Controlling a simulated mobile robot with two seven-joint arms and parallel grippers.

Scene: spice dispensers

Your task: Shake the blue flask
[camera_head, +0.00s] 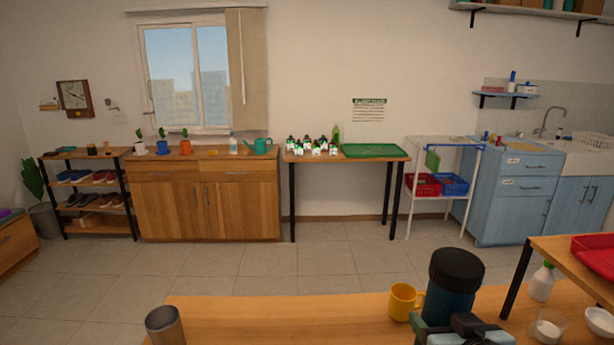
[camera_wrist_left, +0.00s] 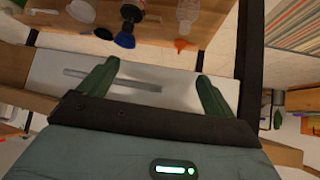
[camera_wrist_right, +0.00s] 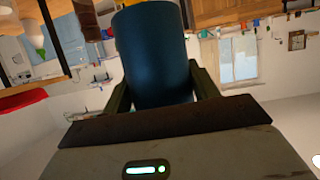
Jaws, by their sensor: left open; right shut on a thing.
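The blue flask (camera_head: 448,303) with a black cap (camera_head: 456,265) is near the front edge of the head view, roughly upright with its cap up. My right gripper (camera_head: 465,326) is shut on the flask. In the right wrist view the flask body (camera_wrist_right: 155,50) fills the space between the fingers of my right gripper (camera_wrist_right: 160,85). The flask's lower end is hidden in the head view, so I cannot tell its height above the table. My left gripper (camera_wrist_left: 155,85) shows only in its own wrist view, open and with nothing between its fingers.
The wooden table (camera_head: 280,315) in front has a yellow mug (camera_head: 403,301) just left of the flask and a grey metal cup (camera_head: 165,325) at the left. The table's middle is clear. To the right are a white bottle (camera_head: 541,284), a glass beaker (camera_head: 548,327) and a red tray (camera_head: 597,256).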

